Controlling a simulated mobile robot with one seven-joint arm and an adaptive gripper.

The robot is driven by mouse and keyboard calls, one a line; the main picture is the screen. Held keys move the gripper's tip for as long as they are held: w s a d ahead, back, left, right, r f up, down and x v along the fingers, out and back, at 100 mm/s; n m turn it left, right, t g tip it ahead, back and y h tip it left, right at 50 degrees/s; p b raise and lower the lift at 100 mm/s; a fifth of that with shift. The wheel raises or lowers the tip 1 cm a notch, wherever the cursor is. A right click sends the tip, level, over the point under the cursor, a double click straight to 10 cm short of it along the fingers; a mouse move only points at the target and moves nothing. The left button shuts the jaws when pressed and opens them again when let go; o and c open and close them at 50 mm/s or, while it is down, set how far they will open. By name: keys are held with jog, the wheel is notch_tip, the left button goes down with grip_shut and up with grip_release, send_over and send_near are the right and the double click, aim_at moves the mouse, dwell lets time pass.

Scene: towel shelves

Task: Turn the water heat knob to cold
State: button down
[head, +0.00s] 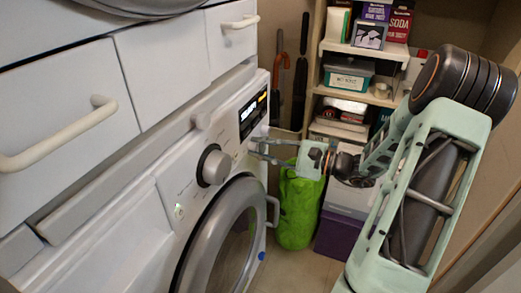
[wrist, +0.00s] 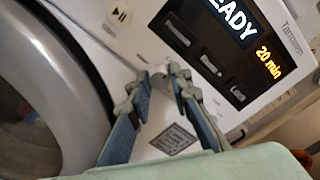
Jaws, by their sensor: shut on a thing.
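The white washing machine (head: 150,215) has a control panel with a display (head: 252,112) and a large round dial (head: 213,167). My gripper (head: 254,147) reaches in from the right at the panel's right end, below the display. In the wrist view my gripper's fingers (wrist: 160,80) close around a small grey knob (wrist: 158,82) on the white panel, just left of the black display (wrist: 225,45). The fingertips partly hide this knob, and its pointer and markings cannot be read. The large dial is apart from the gripper.
The washer's round door (head: 225,235) lies below the panel; its rim shows at left in the wrist view (wrist: 70,80). White drawers with handles (head: 60,135) are above. A green bag (head: 298,205) and loaded shelves (head: 360,50) stand behind my arm.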

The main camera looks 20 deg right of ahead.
dwell(0.4)
jog(key=c, duration=1.8)
grip_release()
jog(key=shift+o, duration=0.2)
jog(key=shift+d, duration=0.1)
jog(key=v, duration=1.2)
jog(key=shift+f, duration=0.1)
